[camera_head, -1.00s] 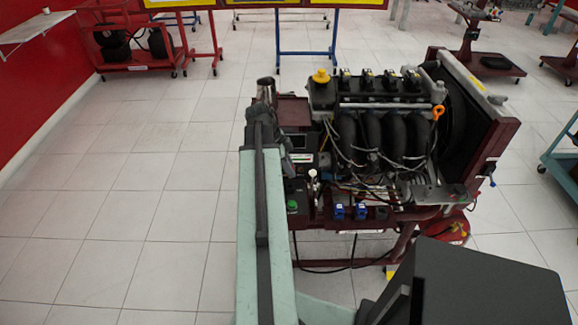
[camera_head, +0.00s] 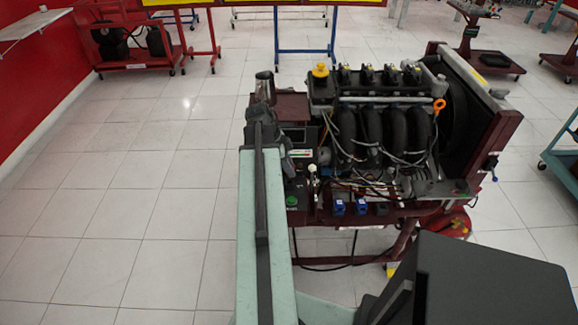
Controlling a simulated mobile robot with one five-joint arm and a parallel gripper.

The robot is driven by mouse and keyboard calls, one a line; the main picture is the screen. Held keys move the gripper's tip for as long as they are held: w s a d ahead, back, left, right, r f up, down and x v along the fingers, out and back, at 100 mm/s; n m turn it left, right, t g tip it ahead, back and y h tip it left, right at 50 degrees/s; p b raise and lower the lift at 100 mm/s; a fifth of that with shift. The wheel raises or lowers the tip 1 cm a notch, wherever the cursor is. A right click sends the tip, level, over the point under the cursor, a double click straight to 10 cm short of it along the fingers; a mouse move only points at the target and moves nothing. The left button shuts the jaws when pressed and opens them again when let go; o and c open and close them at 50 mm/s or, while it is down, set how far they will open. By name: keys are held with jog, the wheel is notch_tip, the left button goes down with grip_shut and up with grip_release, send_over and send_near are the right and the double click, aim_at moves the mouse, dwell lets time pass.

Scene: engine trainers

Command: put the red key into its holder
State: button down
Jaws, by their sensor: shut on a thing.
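My arm (camera_head: 259,225) reaches up the picture from the bottom middle, over the left side of an engine trainer (camera_head: 372,110). My gripper cannot be made out; the far end of the arm merges with dark parts in front of the trainer. I cannot pick out the red key or its holder. The trainer's front panel (camera_head: 327,201) carries a green button (camera_head: 292,200) and two blue parts (camera_head: 349,207). Part of this panel is hidden behind my arm.
A black box-shaped body (camera_head: 478,285) covers the lower right. A red extinguisher-like object (camera_head: 455,224) stands by the trainer's right leg. A teal cart (camera_head: 560,160) is at the right edge. The tiled floor (camera_head: 130,200) to the left is clear.

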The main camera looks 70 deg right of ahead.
jog(key=shift+f, duration=0.15)
jog(key=shift+f+b, duration=1.05)
jog(key=shift+b, duration=0.2)
jog(key=shift+f+b, duration=0.7)
jog(key=c, duration=1.1)
grip_release()
jog(key=shift+c, duration=0.2)
jog(key=shift+o, duration=0.3)
